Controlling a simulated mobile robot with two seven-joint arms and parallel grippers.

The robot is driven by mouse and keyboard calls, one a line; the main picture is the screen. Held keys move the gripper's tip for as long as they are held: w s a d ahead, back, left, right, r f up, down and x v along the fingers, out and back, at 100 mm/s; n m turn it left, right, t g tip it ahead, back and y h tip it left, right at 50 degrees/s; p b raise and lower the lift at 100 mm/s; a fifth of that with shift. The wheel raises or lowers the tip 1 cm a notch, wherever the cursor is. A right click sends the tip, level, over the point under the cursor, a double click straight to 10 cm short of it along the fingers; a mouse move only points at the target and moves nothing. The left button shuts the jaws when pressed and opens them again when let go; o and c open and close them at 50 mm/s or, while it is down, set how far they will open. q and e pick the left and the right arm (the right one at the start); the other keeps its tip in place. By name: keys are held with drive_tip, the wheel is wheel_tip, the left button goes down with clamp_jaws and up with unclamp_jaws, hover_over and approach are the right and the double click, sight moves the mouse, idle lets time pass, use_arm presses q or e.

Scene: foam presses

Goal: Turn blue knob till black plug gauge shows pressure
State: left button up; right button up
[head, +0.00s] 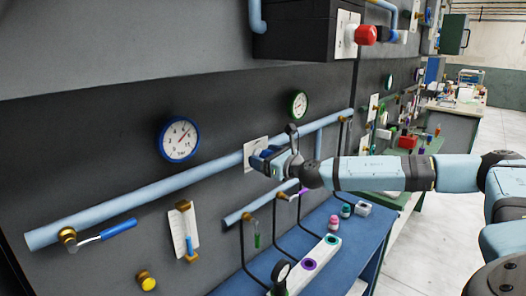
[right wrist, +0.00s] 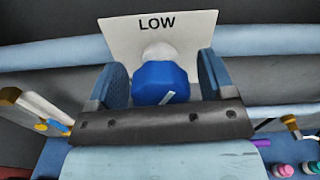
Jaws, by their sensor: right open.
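The blue knob (right wrist: 160,82) has a faceted body and a white pointer mark. It sits on a white plate (right wrist: 118,42) marked LOW in the right wrist view. My right gripper (right wrist: 163,76) is open, with one finger on each side of the knob and small gaps visible. In the head view the right gripper (head: 264,158) is at the wall pipe, and it largely hides the knob. A black round part (head: 281,272), possibly the black plug gauge, stands at the near end of a white block; its dial cannot be read. My left gripper is not in view.
A blue-rimmed gauge (head: 179,139) and a green-rimmed gauge (head: 299,104) are on the dark wall. A blue-handled lever (head: 118,229) sticks out at lower left. A red knob (head: 365,35) is above. The white block (head: 320,250) with coloured rings lies on a blue bench (head: 350,239).

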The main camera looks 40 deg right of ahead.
drive_tip(key=shift+w, duration=0.35)
drive_tip(key=c, duration=0.9)
drive_tip(key=shift+c, duration=0.2)
